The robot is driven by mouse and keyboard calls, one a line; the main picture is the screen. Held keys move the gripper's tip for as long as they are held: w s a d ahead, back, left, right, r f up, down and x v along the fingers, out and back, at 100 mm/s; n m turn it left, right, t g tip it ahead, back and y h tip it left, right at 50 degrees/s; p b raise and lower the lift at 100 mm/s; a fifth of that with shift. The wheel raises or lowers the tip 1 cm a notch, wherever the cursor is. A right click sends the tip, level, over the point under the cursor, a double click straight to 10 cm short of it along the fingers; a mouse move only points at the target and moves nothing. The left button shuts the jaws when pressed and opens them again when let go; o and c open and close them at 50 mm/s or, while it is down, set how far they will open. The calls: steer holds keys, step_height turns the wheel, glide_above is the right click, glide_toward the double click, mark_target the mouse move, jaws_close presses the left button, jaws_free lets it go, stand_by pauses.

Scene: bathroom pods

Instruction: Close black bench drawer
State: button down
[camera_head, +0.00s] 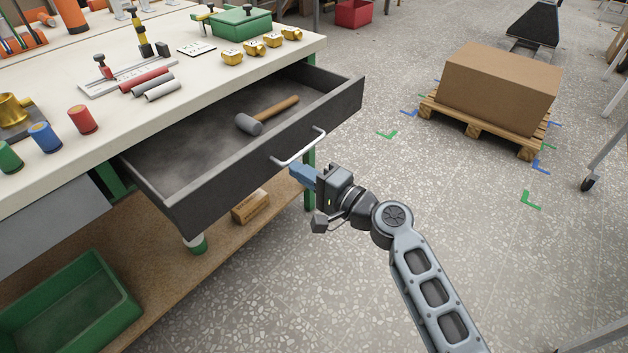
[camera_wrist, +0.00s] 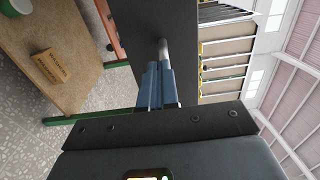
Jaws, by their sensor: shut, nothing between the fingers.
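The black bench drawer (camera_head: 190,205) is pulled well out from under the white bench top, with a silver bar handle (camera_head: 300,148) on its front. A hammer (camera_head: 268,115) with a dark head and wooden handle lies inside it. My gripper (camera_head: 296,170) is in front of the drawer, close to the handle's near end. Its blue fingers are shut and empty. In the wrist view the fingertips (camera_wrist: 156,68) point at the drawer front (camera_wrist: 150,22), and the handle (camera_wrist: 163,48) shows just past the tips. I cannot tell whether they touch it.
The bench top (camera_head: 190,42) holds tools, coloured cylinders and a green box (camera_head: 240,22). A carton (camera_head: 500,85) on a pallet stands right. The floor between is clear.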

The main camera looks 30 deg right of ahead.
steer(key=b, duration=0.6)
glide_toward(240, 137)
steer(key=w+a+r, duration=0.4)
steer(key=shift+w+a, duration=0.2)
steer(key=shift+w+a+b, duration=0.15)
steer(key=shift+w+b, duration=0.15)
steer(key=shift+w, duration=0.3)
steer(key=shift+w+r, duration=0.1)
steer(key=shift+r, duration=0.2)
steer(key=shift+a, duration=0.1)
steer(key=shift+f, duration=0.1)
